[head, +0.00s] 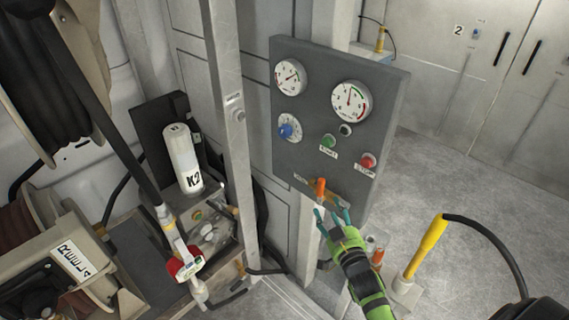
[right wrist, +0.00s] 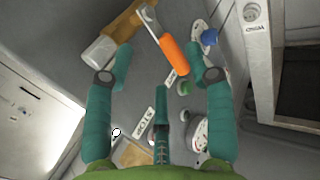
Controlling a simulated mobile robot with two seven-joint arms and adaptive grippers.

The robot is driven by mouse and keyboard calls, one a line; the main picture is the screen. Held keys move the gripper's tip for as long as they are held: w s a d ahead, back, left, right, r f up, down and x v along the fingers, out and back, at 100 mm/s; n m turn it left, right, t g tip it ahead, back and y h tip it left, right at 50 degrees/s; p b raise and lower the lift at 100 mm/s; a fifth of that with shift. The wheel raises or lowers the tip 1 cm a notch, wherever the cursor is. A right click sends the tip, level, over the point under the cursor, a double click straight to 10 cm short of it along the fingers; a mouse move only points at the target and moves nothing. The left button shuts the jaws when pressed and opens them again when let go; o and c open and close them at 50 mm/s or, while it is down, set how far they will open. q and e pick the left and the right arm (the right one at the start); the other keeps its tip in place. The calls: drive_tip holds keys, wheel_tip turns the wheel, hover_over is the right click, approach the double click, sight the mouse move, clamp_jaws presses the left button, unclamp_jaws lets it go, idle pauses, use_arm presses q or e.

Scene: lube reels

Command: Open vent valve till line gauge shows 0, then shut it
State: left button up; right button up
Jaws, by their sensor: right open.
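The vent valve has an orange lever (head: 320,187) and a brass body, low on the grey panel (head: 300,160). In the right wrist view the orange lever (right wrist: 174,55) lies between the fingertips, and the brass body (right wrist: 124,30) shows beyond them. My right gripper (head: 334,217) is open, its teal fingers just below the lever; I cannot tell whether they touch it. Two round gauges, left (head: 290,77) and right (head: 350,101), sit high on the panel. The right needle points roughly up, off its low end. I cannot read which is the line gauge. My left gripper is out of view.
The panel also has a blue knob (head: 287,131), a green button (head: 328,141) and a red button (head: 367,161). A metal post (head: 233,120) stands to its left. A yellow-handled tool (head: 428,245) with a black hose stands at right. Open floor (head: 470,170) lies behind it.

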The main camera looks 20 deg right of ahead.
sight(322, 187)
drive_tip(key=w+r, duration=0.1)
drive_tip(key=r, duration=0.1)
drive_tip(key=shift+w+r+t, duration=0.3)
drive_tip(key=shift+w, duration=0.05)
drive_tip(key=shift+w+d+r+p, duration=0.1)
drive_tip(key=shift+w+d+p, duration=0.05)
drive_tip(key=shift+w+p, duration=0.2)
drive_tip(key=w, duration=0.2)
drive_tip(key=w+d, duration=0.1)
drive_tip(key=w, duration=0.1)
drive_tip(key=shift+w+p, duration=0.1)
drive_tip(key=shift+p, duration=0.25)
drive_tip(key=shift+w, duration=0.45)
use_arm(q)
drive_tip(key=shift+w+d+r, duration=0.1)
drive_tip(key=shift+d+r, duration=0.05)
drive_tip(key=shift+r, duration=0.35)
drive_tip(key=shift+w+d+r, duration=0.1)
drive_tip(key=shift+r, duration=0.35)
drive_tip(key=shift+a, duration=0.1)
use_arm(e)
clamp_jaws()
